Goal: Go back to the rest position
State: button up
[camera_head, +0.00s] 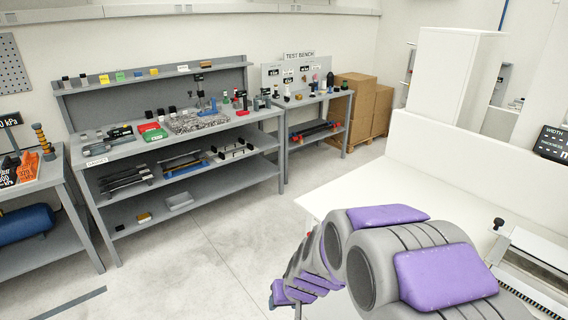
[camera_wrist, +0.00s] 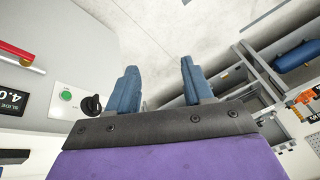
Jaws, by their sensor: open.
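My gripper (camera_wrist: 160,85) shows in the wrist view with its two blue fingers spread apart. Nothing is between the fingers; pale floor shows through the gap. In the head view my grey and purple arm fills the lower right, reaching over the white table (camera_head: 345,180). The fingers cannot be made out in the head view.
A grey workbench (camera_head: 125,150) with tools and trays stands at the left, beside a test bench (camera_head: 318,97). Cardboard boxes (camera_head: 362,100) stand behind. A machine panel with a green button (camera_wrist: 66,95) and black knob (camera_wrist: 90,104) is left of the fingers. The middle floor (camera_head: 230,220) is clear.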

jog(key=s+d+r+g+h, duration=0.1)
jog(key=s+d+r, duration=0.3)
jog(key=s, duration=0.6)
jog(key=s+d+r+m+g+h, duration=0.1)
jog(key=s+d+r, duration=0.3)
jog(key=s, duration=0.6)
jog(key=s+d+r+m+g, duration=0.1)
jog(key=s+d+r+g, duration=0.2)
jog(key=s+d, duration=0.3)
jog(key=s+r, duration=0.1)
jog(key=s, duration=0.3)
jog(key=shift+h, duration=0.4)
jog(key=shift+a, duration=0.1)
